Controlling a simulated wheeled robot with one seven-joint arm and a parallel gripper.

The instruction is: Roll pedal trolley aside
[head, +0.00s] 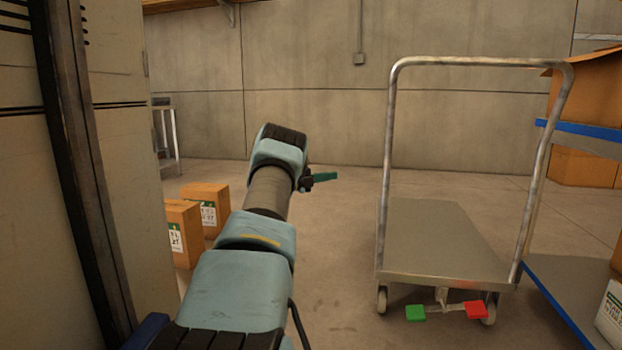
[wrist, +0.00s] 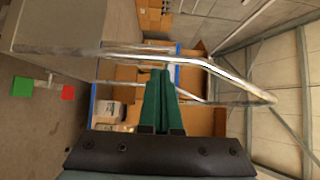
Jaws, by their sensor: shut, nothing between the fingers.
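The pedal trolley (head: 430,235) stands right of centre in the head view, a flat grey deck on castors with a tall metal push handle (head: 480,62) at its near end. A green pedal (head: 415,313) and a red pedal (head: 475,309) sit low under the near edge. My gripper (head: 325,177) is shut and empty, left of the trolley and apart from it, pointing right. In the wrist view my gripper's green fingers (wrist: 165,92) are together, with the handle (wrist: 150,55) crossing beyond their tips. The green pedal (wrist: 23,90) and red pedal (wrist: 68,92) show at the left.
Cardboard boxes (head: 183,232) stand on the floor at left, beside a tall locker-like cabinet (head: 120,150). A blue-edged shelf (head: 565,305) with boxes stands close to the trolley's right. Open floor (head: 345,225) lies between my arm and the trolley.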

